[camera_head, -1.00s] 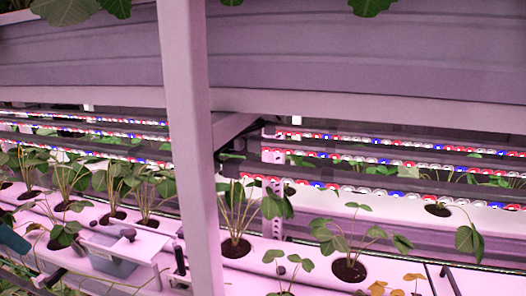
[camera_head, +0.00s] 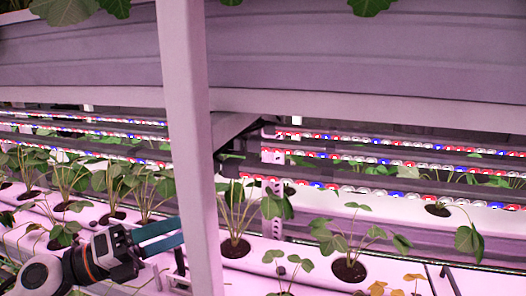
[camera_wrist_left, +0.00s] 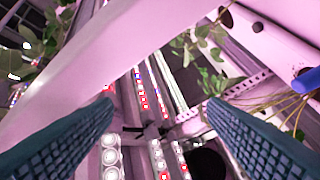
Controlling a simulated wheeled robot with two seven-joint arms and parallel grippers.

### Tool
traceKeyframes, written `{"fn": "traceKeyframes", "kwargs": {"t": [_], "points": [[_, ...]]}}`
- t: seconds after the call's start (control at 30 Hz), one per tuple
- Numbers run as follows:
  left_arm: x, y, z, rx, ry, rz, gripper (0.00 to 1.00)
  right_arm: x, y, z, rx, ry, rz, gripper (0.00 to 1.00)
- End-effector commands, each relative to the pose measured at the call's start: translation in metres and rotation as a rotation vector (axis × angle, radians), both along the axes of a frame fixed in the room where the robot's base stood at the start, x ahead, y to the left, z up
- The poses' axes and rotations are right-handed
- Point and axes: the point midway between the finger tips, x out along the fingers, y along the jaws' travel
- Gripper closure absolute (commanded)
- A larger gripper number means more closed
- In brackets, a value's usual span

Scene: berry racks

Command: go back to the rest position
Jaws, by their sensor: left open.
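My left gripper (camera_head: 181,234) comes in from the lower left in the head view. Its two teal fingers point right, toward the white upright post (camera_head: 190,150), and nothing shows between them. In the left wrist view the ribbed fingers (camera_wrist_left: 160,104) stand wide apart, with nothing held. A wide pale beam, light strips and leaves lie beyond them. My right gripper is in neither view.
Strawberry plants grow from round holes in white gutters, such as one plant (camera_head: 236,215) just right of the post. Rows of LED strips (camera_head: 400,145) run behind. A large grey gutter (camera_head: 370,50) crosses above. A blue object (camera_wrist_left: 306,80) shows at the wrist view's right edge.

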Motion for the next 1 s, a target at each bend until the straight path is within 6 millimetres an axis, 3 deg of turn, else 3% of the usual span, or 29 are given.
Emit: {"fn": "traceKeyframes", "kwargs": {"t": [0.13,0.27,0.37,0.47,0.6,0.7,0.8,1.0], "points": [[0.008,0.005,-0.002,-0.427,0.167,0.153,0.33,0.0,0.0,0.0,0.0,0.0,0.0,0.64],[0.018,0.033,-0.03,-0.754,0.372,0.355,0.33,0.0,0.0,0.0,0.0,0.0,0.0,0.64],[0.019,0.057,-0.074,-0.966,0.569,0.543,0.33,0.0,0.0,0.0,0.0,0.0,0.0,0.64],[0.007,0.077,-0.132,-1.137,0.791,0.753,0.33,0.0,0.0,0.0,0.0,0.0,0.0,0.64],[-0.038,0.088,-0.222,-1.29,1.138,1.069,0.33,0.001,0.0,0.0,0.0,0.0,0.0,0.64],[-0.08,0.085,-0.272,-1.329,1.358,1.258,0.33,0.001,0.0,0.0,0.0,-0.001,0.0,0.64],[-0.12,0.077,-0.305,-1.33,1.539,1.405,0.33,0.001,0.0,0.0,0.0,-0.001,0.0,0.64],[-0.191,0.057,-0.344,-1.28,1.829,1.627,0.33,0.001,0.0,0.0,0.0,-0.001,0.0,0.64]]}}
